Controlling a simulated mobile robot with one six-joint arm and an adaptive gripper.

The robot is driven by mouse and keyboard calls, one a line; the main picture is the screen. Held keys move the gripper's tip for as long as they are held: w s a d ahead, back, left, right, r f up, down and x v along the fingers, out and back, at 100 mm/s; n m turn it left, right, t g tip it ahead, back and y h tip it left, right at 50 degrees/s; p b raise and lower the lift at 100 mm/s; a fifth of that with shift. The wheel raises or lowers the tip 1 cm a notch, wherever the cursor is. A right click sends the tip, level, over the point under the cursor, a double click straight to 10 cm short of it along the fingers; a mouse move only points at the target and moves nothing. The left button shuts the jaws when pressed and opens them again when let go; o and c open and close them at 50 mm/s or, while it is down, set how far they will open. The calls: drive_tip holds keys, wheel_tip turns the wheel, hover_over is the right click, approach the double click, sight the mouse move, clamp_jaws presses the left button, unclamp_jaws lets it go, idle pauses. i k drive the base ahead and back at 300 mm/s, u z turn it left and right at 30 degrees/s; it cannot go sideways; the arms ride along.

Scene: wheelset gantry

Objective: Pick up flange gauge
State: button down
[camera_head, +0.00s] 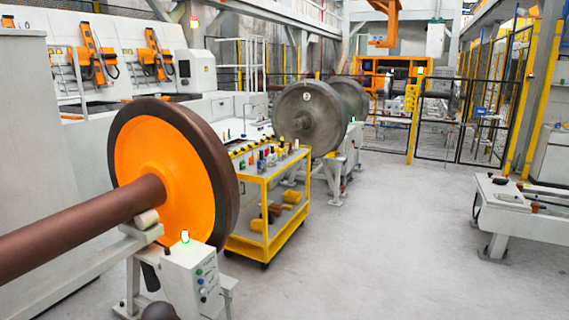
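I cannot pick out a flange gauge for certain in the head view. Several small items, too small to identify, stand on the top shelf of a yellow tool cart (268,180) in the middle. A few small dark items (500,181) lie on a grey bench (497,199) at the right, also too small to tell. My gripper is not in view.
An orange-faced wheel (185,190) on a brown axle (85,228) fills the left, beside a white control box (192,279). Grey wheels (312,110) stand behind the cart. Open grey floor (400,240) lies between cart and bench. A black mesh fence (485,125) closes the back right.

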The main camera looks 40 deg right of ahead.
sight(261, 162)
drive_tip(key=z, duration=1.15)
drive_tip(key=k, duration=0.95)
drive_tip(key=u, duration=0.05)
drive_tip(key=i, duration=0.75)
drive_tip(key=z, duration=0.05)
